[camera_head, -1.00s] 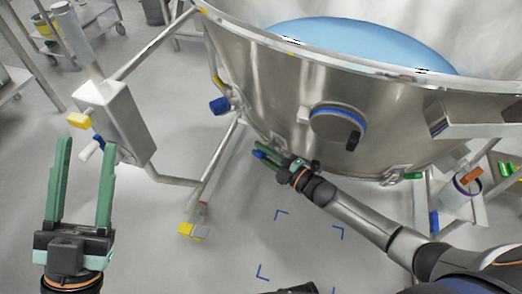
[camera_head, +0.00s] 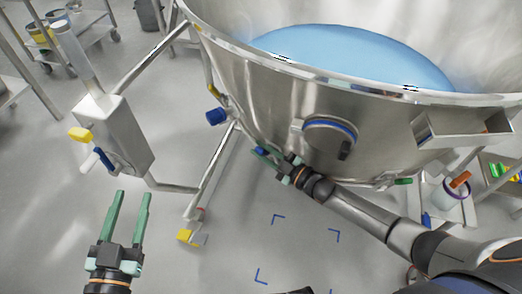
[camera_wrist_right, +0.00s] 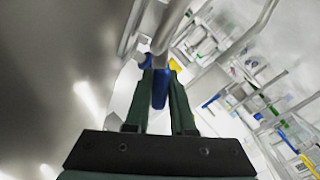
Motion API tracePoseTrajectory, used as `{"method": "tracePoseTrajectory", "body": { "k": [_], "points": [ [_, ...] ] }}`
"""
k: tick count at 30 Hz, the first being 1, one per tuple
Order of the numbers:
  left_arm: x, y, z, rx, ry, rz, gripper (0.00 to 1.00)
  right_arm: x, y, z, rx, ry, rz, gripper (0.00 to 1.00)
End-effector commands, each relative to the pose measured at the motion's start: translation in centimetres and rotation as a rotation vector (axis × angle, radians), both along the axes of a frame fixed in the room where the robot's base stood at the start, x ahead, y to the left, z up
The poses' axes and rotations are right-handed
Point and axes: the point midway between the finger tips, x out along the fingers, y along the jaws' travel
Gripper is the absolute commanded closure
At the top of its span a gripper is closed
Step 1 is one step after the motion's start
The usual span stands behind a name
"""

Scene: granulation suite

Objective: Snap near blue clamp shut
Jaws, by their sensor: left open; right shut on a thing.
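The near blue clamp (camera_wrist_right: 160,88) has a blue handle that shows between the fingers of my right gripper (camera_wrist_right: 163,75) in the right wrist view. In the head view, my right gripper (camera_head: 264,152) is at the lower left side of the steel vessel (camera_head: 270,100), with a bit of the clamp's blue handle (camera_head: 259,151) showing at its fingertips. It is shut on the handle. The clamp's latch is mostly hidden by the fingers and vessel wall. My left gripper (camera_head: 133,194) is open and empty above the floor at the lower left.
A round port with a blue ring (camera_head: 330,132) juts from the vessel wall, right of my right gripper. A blue knob (camera_head: 216,116) and steel support leg (camera_head: 212,170) stand to the left. A green-handled clamp (camera_head: 402,181) is further right.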

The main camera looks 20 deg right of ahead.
Motion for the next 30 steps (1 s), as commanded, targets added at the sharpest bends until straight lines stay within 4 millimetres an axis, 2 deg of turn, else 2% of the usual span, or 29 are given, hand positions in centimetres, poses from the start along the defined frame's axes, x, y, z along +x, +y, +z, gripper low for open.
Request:
{"method": "tracePoseTrajectory", "body": {
  "k": [10, 11, 18, 30],
  "points": [
    [0.0, 0.01, -0.06, 0.0, 0.002, 0.0, 0.5, -0.08, -0.06, -0.16, -0.002, 0.002, 0.0, 1.0],
    [0.0, 0.01, -0.06, 0.0, 0.002, 0.0, 0.5, -0.08, -0.06, -0.17, -0.002, 0.002, 0.0, 0.75],
    [0.0, 0.01, -0.04, -0.001, 0.001, 0.0, 0.5, -0.05, -0.03, -0.09, -0.001, 0.002, 0.001, 0.48],
    [0.02, 0.02, -0.04, -0.001, 0.013, 0.002, 0.5, -0.57, -0.4, 0.03, 0.0, 0.001, -0.001, 0.47]
  ]
}}
